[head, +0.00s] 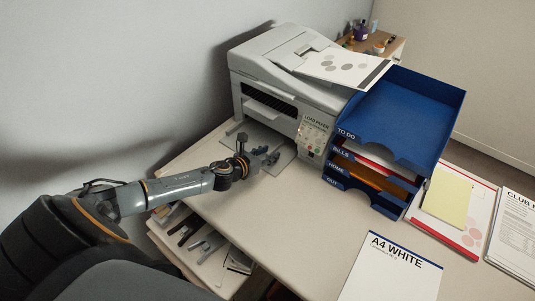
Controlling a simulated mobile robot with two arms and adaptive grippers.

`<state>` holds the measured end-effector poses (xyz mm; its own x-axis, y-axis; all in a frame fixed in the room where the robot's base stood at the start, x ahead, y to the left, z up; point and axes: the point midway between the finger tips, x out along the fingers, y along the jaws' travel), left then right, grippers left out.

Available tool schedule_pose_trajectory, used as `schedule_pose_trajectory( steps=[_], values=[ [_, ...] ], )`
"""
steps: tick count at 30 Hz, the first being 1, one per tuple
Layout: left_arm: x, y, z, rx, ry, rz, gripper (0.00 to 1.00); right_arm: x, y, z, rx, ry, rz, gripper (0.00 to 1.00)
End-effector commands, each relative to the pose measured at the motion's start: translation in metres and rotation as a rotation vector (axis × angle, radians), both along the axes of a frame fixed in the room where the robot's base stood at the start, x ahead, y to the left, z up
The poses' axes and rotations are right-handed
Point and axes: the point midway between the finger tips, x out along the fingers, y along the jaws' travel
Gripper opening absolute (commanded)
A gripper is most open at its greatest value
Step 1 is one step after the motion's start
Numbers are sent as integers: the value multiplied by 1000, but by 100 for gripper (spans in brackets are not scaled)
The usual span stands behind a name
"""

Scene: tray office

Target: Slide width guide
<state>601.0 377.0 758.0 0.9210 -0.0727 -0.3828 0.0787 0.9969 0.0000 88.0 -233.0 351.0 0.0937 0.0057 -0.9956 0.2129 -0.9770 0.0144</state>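The white printer (285,75) stands at the back of the desk against the wall. Its grey paper tray (284,160) sticks out low at the front. My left gripper (269,154) is over this tray, close to the printer's front. Its two fingers look apart, with nothing visible between them. I cannot make out the width guide; the gripper and wrist cover part of the tray. Whether the fingers touch the tray is too small to tell. A paper pack marked A4 WHITE (390,272) lies at the desk's front. My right gripper is not in view.
A blue letter tray stack (405,110) stands right of the printer. A printed sheet (345,68) lies on the printer's top. A yellow pad (447,198) and papers (515,235) lie at the right. The desk's middle (290,215) is clear.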

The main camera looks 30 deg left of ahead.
Motion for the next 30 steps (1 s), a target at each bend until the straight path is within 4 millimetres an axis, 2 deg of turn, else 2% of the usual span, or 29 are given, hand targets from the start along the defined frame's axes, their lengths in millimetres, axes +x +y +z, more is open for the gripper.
schedule_pose_trajectory(
  steps=[1,4,5,13,22,30],
  values=[
    [0,0,0,0,0,0,24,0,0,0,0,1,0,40],
    [0,0,0,0,0,0,3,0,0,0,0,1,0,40],
    [0,0,0,0,0,0,0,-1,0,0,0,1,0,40],
    [0,-1,1,-1,0,0,0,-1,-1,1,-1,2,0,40],
    [-4,-48,3,-5,1,-1,0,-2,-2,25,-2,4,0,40],
    [-4,-54,0,-1,0,0,0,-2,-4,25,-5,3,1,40]
  ],
)
